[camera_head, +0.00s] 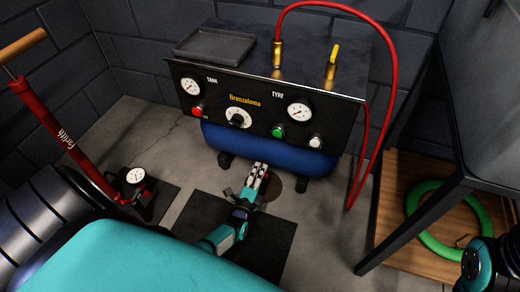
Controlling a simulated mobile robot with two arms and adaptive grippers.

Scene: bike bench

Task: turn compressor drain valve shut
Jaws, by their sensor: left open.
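I cannot make out a drain valve there; the gripper and the tank's shadow cover that spot. At the lower right only a dark piece of my right arm shows; its gripper is out of the picture.
A red hose (391,70) arcs from the compressor top down its right side. A red floor pump (75,135) stands at left. A dark mat (265,245) lies under my left arm. At right are a table leg (415,228) and a green ring (424,205) on a wooden board.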

